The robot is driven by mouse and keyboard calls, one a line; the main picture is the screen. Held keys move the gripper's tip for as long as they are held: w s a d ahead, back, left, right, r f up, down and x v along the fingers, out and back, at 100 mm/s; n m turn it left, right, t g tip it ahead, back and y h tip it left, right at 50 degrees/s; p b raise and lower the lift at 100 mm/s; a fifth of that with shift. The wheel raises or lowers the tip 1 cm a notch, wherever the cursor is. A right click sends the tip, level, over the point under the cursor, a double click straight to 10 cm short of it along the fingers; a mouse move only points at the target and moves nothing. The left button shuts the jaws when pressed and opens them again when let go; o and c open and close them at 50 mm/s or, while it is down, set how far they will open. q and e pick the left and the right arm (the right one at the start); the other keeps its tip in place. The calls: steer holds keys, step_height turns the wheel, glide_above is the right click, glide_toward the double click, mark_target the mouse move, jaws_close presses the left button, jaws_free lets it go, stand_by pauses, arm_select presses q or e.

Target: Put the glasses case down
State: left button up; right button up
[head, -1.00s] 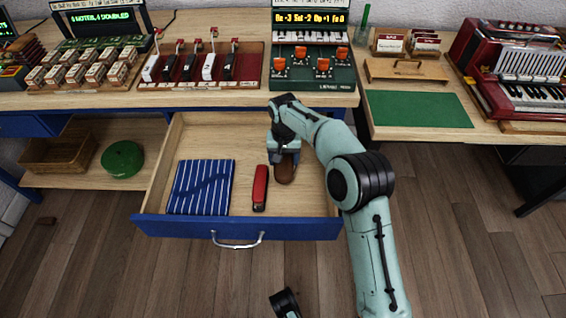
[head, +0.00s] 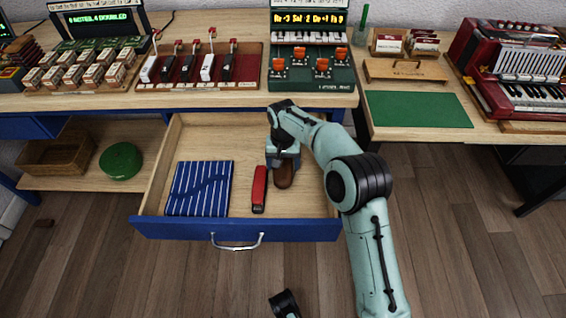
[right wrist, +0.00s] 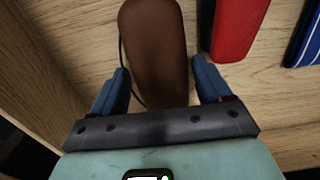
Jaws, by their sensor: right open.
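The brown glasses case (head: 285,175) lies in the open drawer, right of a red object. In the right wrist view the brown case (right wrist: 153,50) lies between the two blue fingers of my right gripper (right wrist: 165,85), with a gap on each side. My right gripper (head: 283,160) is open and low in the drawer, over the far end of the case, which it partly hides. Of my left arm, only a dark piece may show at the bottom edge; its gripper is not seen.
The drawer (head: 185,229) also holds a red stapler-like object (head: 259,190) close beside the case and a blue striped cloth (head: 199,188) at left. Bare drawer floor shows right of the case. Benches with devices stand behind.

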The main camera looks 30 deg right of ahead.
mark_target(283, 164)
arm_select(q)
steer(key=s+d+r+g+p, duration=0.1)
steer(key=s+d+r+p, duration=0.1)
steer(key=s+r, duration=0.1)
steer(key=shift+s+d+r+g+h+p, duration=0.2)
steer(key=shift+s+g+h+p, duration=0.15)
steer(key=shift+s, duration=0.5)
arm_select(e)
step_height(283, 164, up, 12)
steer(key=shift+f, duration=0.1)
